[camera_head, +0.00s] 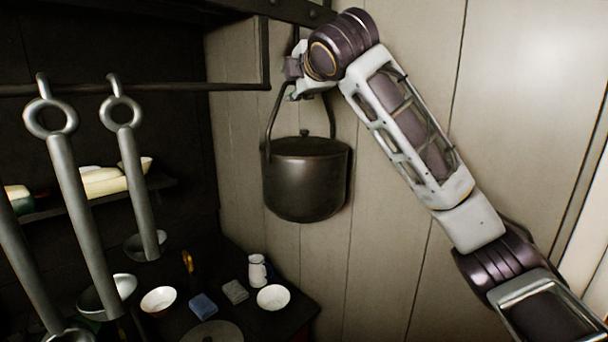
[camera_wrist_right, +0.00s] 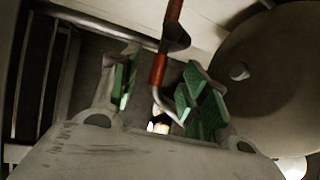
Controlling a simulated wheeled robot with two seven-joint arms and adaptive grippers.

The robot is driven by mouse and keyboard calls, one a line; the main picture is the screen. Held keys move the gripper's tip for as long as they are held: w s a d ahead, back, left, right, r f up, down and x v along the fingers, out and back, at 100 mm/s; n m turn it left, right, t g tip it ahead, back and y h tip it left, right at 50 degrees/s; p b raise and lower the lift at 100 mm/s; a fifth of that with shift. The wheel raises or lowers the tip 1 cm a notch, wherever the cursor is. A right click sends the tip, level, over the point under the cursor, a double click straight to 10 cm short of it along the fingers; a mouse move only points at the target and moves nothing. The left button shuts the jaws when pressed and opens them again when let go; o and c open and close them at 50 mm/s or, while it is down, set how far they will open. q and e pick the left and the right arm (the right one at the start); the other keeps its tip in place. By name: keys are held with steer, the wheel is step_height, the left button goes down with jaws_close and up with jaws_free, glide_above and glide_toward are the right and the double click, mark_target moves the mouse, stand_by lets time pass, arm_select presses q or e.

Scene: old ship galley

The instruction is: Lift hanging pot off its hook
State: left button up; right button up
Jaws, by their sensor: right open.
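A dark round pot (camera_head: 305,185) with a lid and a tall bail handle (camera_head: 269,123) hangs upright against the pale plank wall in the head view. My right gripper (camera_head: 293,82) is at the top of the handle, and it and my arm partly hide the hook there. In the right wrist view my right gripper (camera_wrist_right: 158,84) is open. A reddish-brown rod (camera_wrist_right: 158,68) with a bent lower part shows between the green-padded fingers; I cannot tell whether any finger touches it. The pot's lid (camera_wrist_right: 285,75) shows at the right. My left gripper is out of view.
A dark rail (camera_head: 180,89) runs left of the pot, with ringed metal utensils (camera_head: 130,170) hanging in front. Below are bowls (camera_head: 274,298), a white jug (camera_head: 257,271) and a blue block (camera_head: 203,306) on a dark counter. A shelf (camera_head: 150,182) stands at left.

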steer(key=shift+f, duration=0.1)
jaws_close()
stand_by(0.3)
stand_by(0.4)
steer(key=shift+r, duration=0.25)
